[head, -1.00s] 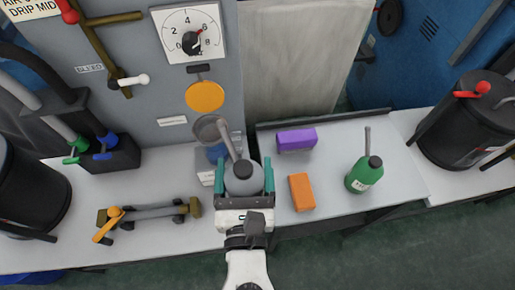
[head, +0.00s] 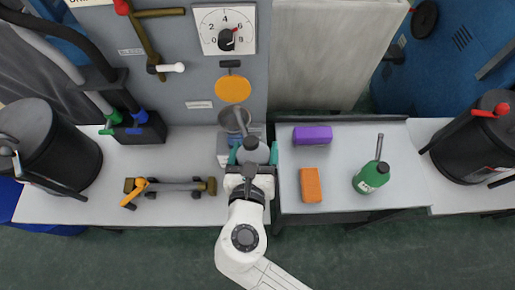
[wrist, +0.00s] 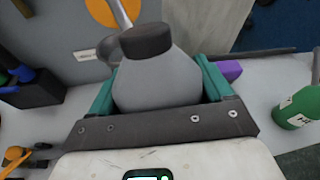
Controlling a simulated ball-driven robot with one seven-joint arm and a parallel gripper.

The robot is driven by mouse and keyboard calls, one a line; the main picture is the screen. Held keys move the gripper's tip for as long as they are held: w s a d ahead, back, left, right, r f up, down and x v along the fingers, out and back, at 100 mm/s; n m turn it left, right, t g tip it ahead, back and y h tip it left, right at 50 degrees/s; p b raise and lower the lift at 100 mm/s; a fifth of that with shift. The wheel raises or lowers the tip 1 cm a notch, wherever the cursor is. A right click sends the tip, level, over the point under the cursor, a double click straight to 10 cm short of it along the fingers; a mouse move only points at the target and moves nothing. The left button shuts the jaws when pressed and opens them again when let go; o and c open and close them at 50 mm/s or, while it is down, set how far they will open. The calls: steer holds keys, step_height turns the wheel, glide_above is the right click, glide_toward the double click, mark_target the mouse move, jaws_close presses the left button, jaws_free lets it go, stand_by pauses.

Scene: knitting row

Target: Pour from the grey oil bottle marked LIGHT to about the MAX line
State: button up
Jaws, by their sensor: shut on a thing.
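The grey oil bottle (head: 253,152) has a dark cap and a long spout. My gripper (head: 254,156) is shut on it, with a teal finger on each side of its body. The wrist view shows the grey bottle (wrist: 158,80) large between the teal fingers, looking upright or only slightly tilted. Its spout points away toward a round grey cup (head: 234,118) at the panel. The cup is partly hidden behind the bottle in the wrist view. No LIGHT label, MAX line or oil level can be made out.
A green bottle (head: 371,177), an orange block (head: 311,186) and a purple block (head: 312,135) stand on the right bench. A valve assembly with an orange handle (head: 133,193) lies left. Black drums (head: 52,150) stand at both ends. The panel with a dial (head: 224,30) rises behind.

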steer(key=shift+w+a+f+g+p, duration=0.15)
steer(key=shift+w+a+g+p, duration=0.15)
steer(key=shift+w+g+p, duration=0.5)
steer(key=shift+w+f+n+g+p, duration=0.35)
steer(key=shift+f+n+g+p, duration=0.25)
steer(key=shift+g+p, duration=0.6)
steer(key=shift+a+p, duration=0.1)
steer(key=shift+p, duration=0.45)
steer(key=shift+s+r+p, duration=0.1)
steer(key=shift+r+p, duration=0.4)
steer(key=shift+p, duration=1.2)
steer(key=shift+f+g+h, duration=0.1)
steer(key=shift+g+h, duration=0.2)
